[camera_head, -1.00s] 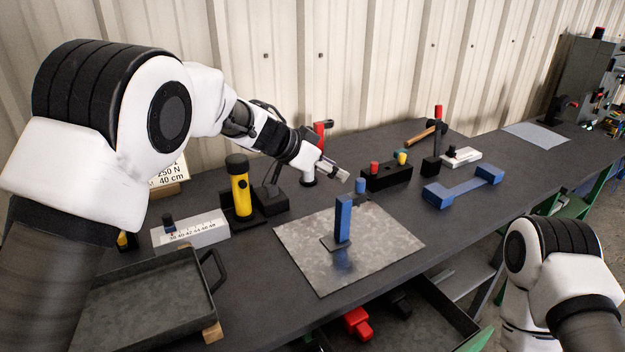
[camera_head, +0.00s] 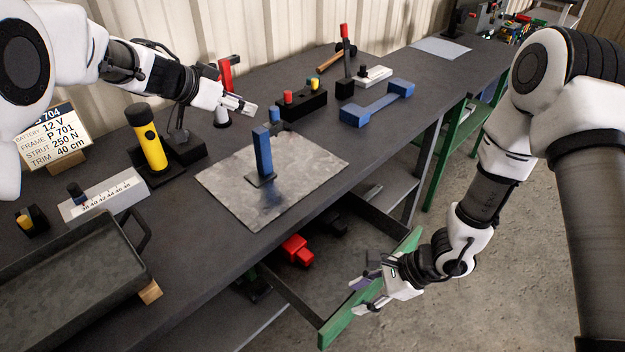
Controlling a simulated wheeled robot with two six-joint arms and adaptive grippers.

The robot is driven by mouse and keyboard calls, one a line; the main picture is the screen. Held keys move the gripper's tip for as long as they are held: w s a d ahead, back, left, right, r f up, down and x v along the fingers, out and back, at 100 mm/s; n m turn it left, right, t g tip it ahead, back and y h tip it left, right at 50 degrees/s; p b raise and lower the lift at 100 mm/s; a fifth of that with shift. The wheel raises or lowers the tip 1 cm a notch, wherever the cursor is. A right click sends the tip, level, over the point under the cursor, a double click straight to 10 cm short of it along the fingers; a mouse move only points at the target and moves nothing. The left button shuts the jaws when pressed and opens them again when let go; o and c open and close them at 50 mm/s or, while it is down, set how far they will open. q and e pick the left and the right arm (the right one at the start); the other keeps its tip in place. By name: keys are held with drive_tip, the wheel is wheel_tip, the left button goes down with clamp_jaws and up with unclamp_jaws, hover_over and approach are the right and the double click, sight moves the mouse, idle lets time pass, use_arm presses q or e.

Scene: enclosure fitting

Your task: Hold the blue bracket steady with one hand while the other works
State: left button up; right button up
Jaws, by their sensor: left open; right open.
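An upright blue post (camera_head: 263,152) with a dark foot stands on a grey metal sheet (camera_head: 320,158) in the middle of the bench. A blue U-shaped piece with raised ends (camera_head: 376,104) lies further right on the bench. I cannot tell which of the two is the blue bracket. My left gripper (camera_head: 248,105) is open and empty, above and behind the upright post, apart from it.
A black tray (camera_head: 138,272) sits at the front left. An open drawer (camera_head: 300,300) juts out below the bench.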

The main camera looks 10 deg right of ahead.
drive_tip(key=w+a+r+m+t, duration=0.1)
drive_tip(key=w+r, duration=0.1)
drive_tip(key=w, duration=0.3)
drive_tip(key=w+a+r+m+t, duration=0.2)
drive_tip(key=w+r, duration=0.1)
drive_tip(key=w, duration=0.3)
drive_tip(key=w+a+r+m+t, duration=0.1)
drive_tip(key=w+r, duration=0.1)
drive_tip(key=w, duration=0.4)
drive_tip(key=shift+w+a+r+t+y, duration=0.2)
drive_tip(key=shift+w+a+t+y, duration=0.1)
drive_tip(key=shift+a+t, duration=0.1)
drive_tip(key=m+t+y, duration=0.2)
drive_tip(key=m+t, duration=0.1)
drive_tip(key=t, duration=0.1)
approach(266, 150)
wheel_tip(266, 150, up, 3)
drive_tip(key=w+a, duration=0.2)
drive_tip(key=a, duration=0.1)
drive_tip(key=f, duration=0.1)
drive_tip(key=f+m+h, duration=0.1)
drive_tip(key=f+m+t, duration=0.1)
drive_tip(key=shift+w+a+f+h, duration=0.1)
drive_tip(key=shift+a+f+h, duration=0.1)
drive_tip(key=shift+a+h, duration=0.15)
drive_tip(key=shift+w+f, duration=0.25)
drive_tip(key=x, duration=0.7)
drive_tip(key=shift+w, duration=0.1)
clamp_jaws()
